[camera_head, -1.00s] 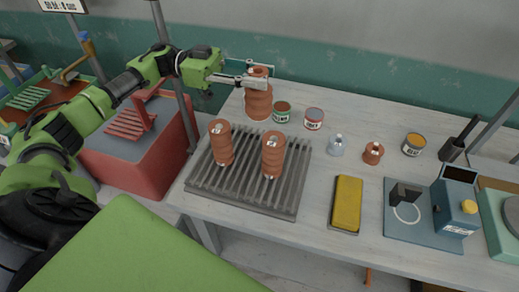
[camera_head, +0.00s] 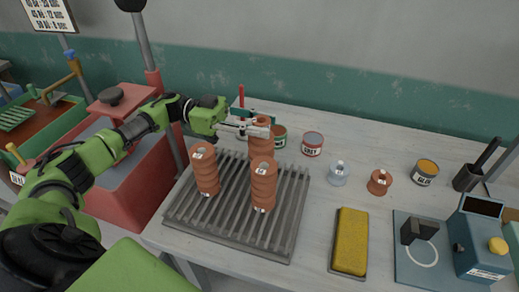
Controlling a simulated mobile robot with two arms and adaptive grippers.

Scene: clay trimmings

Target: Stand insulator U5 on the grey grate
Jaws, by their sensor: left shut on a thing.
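The grey grate (camera_head: 180,213) lies on the left part of the table. Two ribbed brown insulators stand on it: a left one (camera_head: 206,172) and a front right one (camera_head: 264,188). Both have small white tags that I cannot read. My left gripper (camera_head: 262,131) is shut on a third brown insulator (camera_head: 261,149), gripping it near its top. This one looks upright, behind the front right insulator, which hides its base. I cannot tell whether it touches the grate, or whether it is U5. My right gripper is not in view.
Further right are a clear bottle (camera_head: 339,174), a small brown piece (camera_head: 379,182) and a yellow sponge (camera_head: 350,240). The grate's right part is bare.

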